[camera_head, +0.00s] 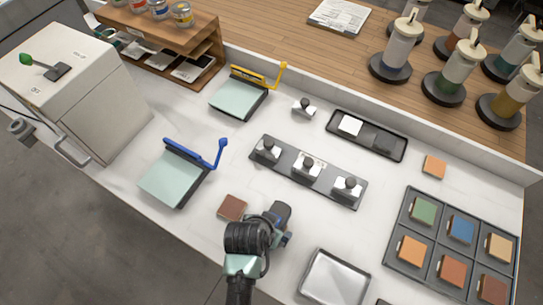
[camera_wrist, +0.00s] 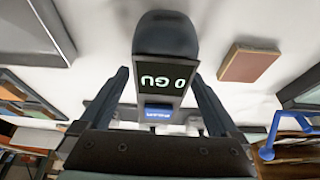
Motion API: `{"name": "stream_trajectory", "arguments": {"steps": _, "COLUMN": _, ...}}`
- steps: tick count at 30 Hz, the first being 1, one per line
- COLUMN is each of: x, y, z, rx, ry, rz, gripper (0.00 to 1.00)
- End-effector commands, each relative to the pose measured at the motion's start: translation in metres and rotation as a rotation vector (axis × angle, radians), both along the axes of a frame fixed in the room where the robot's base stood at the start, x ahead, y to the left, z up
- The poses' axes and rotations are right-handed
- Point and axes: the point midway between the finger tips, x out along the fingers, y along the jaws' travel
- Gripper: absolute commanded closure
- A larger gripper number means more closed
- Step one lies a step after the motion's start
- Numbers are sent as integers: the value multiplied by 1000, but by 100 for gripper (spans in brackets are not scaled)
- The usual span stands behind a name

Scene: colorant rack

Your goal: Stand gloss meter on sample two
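The gloss meter (camera_wrist: 166,68) is a dark upright-looking device whose screen reads 0 GU in the wrist view, upside down. It also shows in the head view (camera_head: 281,212). I cannot read any number marking sample two.
A dark rack (camera_head: 409,225) of coloured tiles stands at right, with a loose orange tile (camera_head: 433,165) behind it. A grey strip (camera_head: 329,182) holding several knobbed blocks lies behind the meter. A shallow tray (camera_head: 333,280) is in front right. Blue-handled (camera_head: 221,153) and yellow-handled (camera_head: 281,76) boards stand left.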

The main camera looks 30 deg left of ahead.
Motion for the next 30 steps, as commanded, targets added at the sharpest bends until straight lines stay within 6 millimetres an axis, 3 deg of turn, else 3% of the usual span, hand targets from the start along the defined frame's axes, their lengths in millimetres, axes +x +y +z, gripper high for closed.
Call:
{"name": "stream_trajectory", "arguments": {"steps": 8, "x": -2, "y": 0, "z": 9, "rx": 0, "ry": -1, "rz": 0, "gripper": 3}}
{"name": "stream_trajectory", "arguments": {"steps": 24, "x": -37, "y": 2, "z": 95, "rx": 2, "ry": -3, "rz": 1, "gripper": 3}}
{"name": "stream_trajectory", "arguments": {"steps": 30, "x": -45, "y": 2, "z": 112, "rx": 0, "ry": -1, "rz": 0, "gripper": 3}}
